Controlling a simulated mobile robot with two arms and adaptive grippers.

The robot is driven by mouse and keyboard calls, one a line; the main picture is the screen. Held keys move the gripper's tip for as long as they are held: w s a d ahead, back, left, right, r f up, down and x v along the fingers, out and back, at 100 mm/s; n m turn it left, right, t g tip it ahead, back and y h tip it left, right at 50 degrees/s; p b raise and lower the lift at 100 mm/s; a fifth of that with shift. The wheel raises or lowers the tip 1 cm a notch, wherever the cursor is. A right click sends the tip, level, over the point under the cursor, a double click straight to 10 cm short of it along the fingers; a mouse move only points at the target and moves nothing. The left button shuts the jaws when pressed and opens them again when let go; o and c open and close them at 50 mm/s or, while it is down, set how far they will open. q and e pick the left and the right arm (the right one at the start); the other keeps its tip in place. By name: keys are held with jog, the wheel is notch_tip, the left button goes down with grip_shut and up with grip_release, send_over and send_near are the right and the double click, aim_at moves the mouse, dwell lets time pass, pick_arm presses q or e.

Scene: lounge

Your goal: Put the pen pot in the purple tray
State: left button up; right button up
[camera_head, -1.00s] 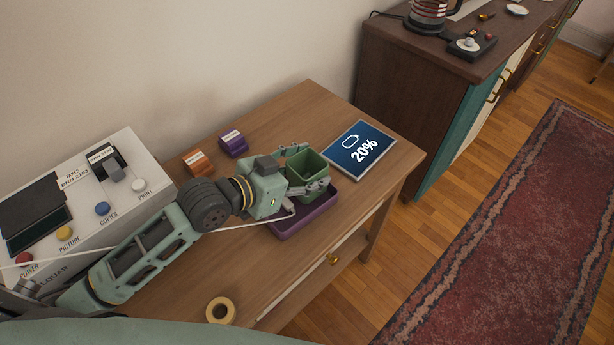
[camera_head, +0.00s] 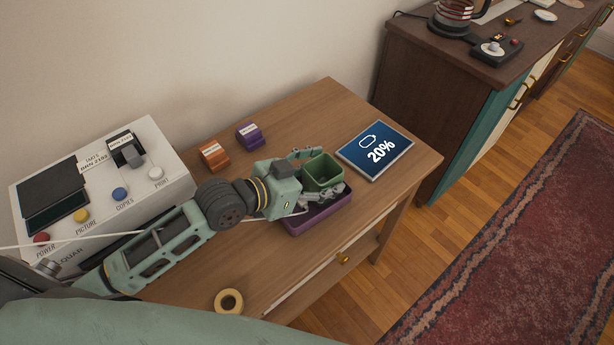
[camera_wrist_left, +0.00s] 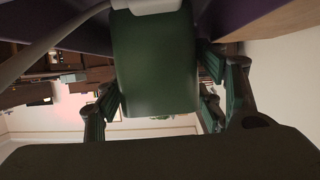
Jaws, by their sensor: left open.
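The pen pot (camera_head: 322,172) is a green square cup with an open top. It stands in or over the purple tray (camera_head: 318,216) on the wooden table; the gripper hides where its base rests. My left gripper (camera_head: 320,170) is open, with its fingers on either side of the pot. In the left wrist view the pot (camera_wrist_left: 155,62) sits between the spread fingers (camera_wrist_left: 158,98), with gaps beside it. My right gripper is not in view.
A tablet reading 20% (camera_head: 375,150) lies right of the pot. Orange (camera_head: 214,155) and purple (camera_head: 249,136) blocks stand behind. A white machine with buttons (camera_head: 105,185) is at left, a tape roll (camera_head: 229,301) at the front. A dark cabinet (camera_head: 445,100) stands beyond.

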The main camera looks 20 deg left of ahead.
pick_arm(q)
jog(key=v, duration=1.1)
jog(key=shift+s+a, duration=0.15)
jog(key=shift+s, duration=0.1)
jog(key=shift+r, duration=0.1)
